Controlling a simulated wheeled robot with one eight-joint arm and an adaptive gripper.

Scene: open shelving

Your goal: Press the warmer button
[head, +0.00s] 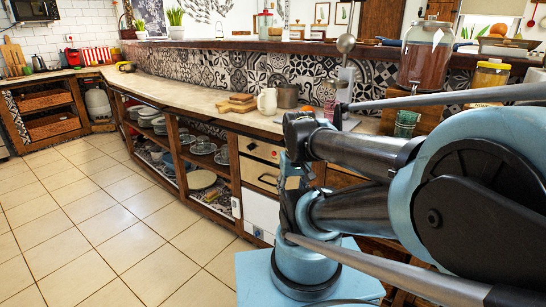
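Under the counter, just left of my arm, a built-in cream-fronted appliance (262,180) shows partly; its upper strip has small dark marks. My blue and black arm fills the right side and hides the right edge of these fronts. My gripper's fingers do not show.
Open shelves with dishes (203,145) run left of the appliance. The tiled floor (95,215) at the left is clear.

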